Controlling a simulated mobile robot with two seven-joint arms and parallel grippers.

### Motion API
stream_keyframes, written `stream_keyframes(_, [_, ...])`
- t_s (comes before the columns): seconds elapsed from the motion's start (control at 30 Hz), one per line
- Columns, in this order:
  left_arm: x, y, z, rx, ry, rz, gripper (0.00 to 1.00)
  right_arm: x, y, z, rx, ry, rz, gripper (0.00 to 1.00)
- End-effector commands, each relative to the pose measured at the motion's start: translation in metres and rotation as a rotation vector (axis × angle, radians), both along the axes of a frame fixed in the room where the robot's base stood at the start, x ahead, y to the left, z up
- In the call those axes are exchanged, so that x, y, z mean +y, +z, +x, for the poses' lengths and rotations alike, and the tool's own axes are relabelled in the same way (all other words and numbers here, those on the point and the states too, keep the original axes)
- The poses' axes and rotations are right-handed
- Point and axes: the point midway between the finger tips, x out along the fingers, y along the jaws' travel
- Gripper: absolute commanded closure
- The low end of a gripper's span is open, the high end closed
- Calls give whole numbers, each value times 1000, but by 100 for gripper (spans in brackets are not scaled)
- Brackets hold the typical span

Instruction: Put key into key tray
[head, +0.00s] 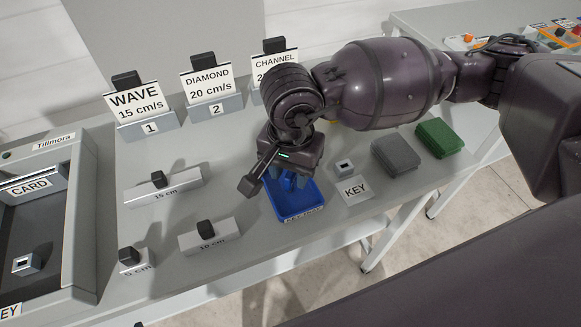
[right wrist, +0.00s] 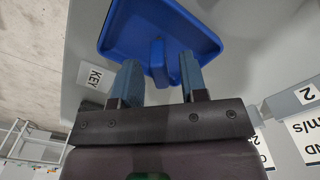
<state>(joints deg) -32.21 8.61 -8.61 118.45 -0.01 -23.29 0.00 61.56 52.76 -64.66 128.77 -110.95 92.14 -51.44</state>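The blue key tray (head: 296,208) sits on the grey bench with its label along the near edge; it also shows in the right wrist view (right wrist: 125,28). My right gripper (head: 288,182) is over the tray's far side, pointing down. In the right wrist view its fingers (right wrist: 160,82) are apart. A blue upright piece (right wrist: 157,62) stands between them, with gaps at its sides; I cannot tell whether it is part of the tray. A small pale block with a dark top (head: 344,167) stands behind the KEY card (head: 354,189); I cannot tell whether it is the key. My left gripper is out of view.
A grey box (head: 395,154) and a green box (head: 440,138) lie to the right. WAVE (head: 138,103), DIAMOND and CHANNEL cards stand at the back. Knobbed length blocks (head: 208,236) lie left of the tray. The CARD unit (head: 36,187) at far left holds another pale block (head: 26,264).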

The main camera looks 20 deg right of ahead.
Motion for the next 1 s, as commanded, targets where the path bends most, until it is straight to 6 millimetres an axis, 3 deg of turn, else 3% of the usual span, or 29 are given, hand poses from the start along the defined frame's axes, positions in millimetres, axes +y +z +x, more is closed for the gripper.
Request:
stream_keyframes(0.37, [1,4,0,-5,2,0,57,0,10,1,-3,0,0,61])
stream_keyframes(0.8, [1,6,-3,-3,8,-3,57,0,90,1,-6,0,0,61])
stream_keyframes(1.0, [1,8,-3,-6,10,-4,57,0,115,0,-3,0,0,61])
